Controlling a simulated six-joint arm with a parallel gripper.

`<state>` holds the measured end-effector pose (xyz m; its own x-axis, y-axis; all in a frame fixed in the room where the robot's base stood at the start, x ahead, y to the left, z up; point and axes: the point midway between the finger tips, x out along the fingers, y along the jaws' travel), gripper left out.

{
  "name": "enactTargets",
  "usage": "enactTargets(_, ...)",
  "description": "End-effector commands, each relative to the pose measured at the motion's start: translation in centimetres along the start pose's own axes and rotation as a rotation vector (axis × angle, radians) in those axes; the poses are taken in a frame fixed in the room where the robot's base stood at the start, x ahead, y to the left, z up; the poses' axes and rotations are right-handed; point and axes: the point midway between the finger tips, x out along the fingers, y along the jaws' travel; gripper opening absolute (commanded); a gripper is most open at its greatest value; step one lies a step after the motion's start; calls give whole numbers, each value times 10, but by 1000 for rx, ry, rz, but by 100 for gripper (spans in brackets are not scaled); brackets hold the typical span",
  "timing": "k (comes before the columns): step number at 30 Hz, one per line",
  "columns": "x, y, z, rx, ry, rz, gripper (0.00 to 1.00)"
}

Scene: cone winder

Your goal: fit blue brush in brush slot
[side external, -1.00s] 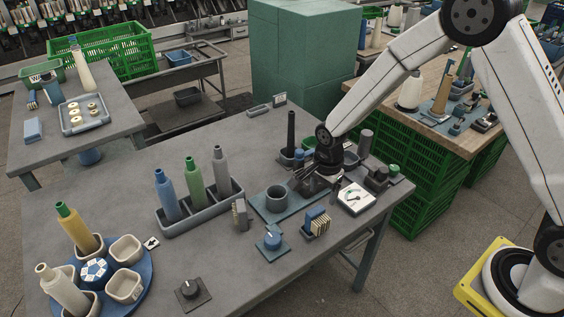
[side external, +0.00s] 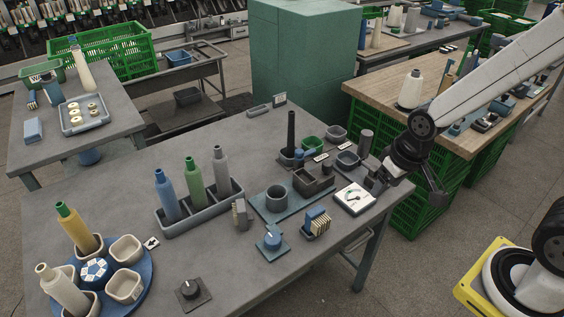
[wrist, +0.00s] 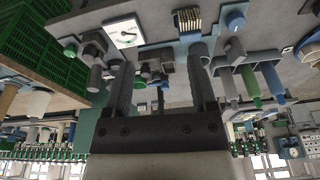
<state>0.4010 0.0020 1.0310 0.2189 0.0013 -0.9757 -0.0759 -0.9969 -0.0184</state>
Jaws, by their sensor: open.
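A blue block with pale, bristle-like slats (side external: 317,221) stands near the table's front edge; it looks like the blue brush, but I cannot be sure. It also shows at the top of the wrist view (wrist: 187,20). I cannot tell for certain which holder is the brush slot; a dark open box (side external: 314,180) stands on the table behind the brush-like block. My gripper (side external: 437,194) is at the table's right end, tilted down and well apart from both. In the wrist view my gripper's fingers (wrist: 162,62) are spread with nothing held between them.
A white dial gauge (side external: 355,198) lies just left of my wrist. A grey cup (side external: 276,199), a blue knob (side external: 271,240) and a bottle rack (side external: 203,211) stand farther left. Green crates (side external: 412,212) are beyond the table's right end.

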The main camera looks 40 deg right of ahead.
Motion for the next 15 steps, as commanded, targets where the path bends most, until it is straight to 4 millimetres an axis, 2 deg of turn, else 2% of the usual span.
enactTargets(7,-4,3,9,-80,11,1,73)
enactTargets(8,-4,3,9,-81,11,1,79)
enactTargets(15,-4,2,8,-79,11,1,79)
